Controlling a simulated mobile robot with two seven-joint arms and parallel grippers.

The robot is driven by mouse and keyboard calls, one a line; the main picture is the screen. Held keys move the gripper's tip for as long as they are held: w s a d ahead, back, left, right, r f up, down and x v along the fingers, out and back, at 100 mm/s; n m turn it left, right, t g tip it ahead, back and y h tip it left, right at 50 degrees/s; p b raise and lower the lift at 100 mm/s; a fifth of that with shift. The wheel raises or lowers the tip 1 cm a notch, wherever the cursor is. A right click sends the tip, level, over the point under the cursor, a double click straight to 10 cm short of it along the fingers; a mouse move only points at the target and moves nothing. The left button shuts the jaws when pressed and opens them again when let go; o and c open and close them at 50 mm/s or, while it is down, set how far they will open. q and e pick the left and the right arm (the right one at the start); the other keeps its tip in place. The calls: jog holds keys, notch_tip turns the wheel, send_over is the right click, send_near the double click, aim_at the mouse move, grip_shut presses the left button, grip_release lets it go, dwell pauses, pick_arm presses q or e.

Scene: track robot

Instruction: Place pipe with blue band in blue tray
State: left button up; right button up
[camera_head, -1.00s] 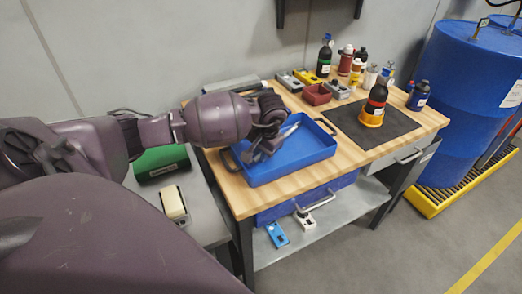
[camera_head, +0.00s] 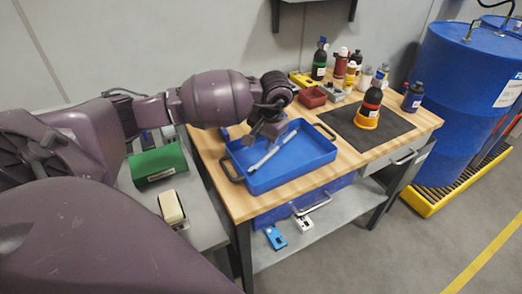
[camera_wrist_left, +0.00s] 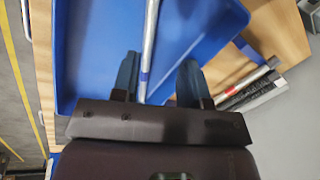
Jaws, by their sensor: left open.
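The blue tray (camera_head: 314,158) stands on the wooden bench top. A thin silver pipe with a blue band (camera_head: 272,150) lies inside it, slanting across the floor of the tray. My right gripper is not in view.
Other pipes (camera_wrist_left: 248,90) lie beside the tray. Bottles (camera_head: 352,65), a small red bin (camera_head: 312,97) and a dark mat (camera_head: 385,130) with a bottle in an orange holder (camera_head: 367,118) are further right. A green box (camera_head: 158,163) sits on the grey surface at left.

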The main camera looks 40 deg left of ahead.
pick_arm(q)
jog(key=r, duration=0.4)
jog(key=shift+d+r, duration=0.15)
jog(key=shift+d, duration=0.25)
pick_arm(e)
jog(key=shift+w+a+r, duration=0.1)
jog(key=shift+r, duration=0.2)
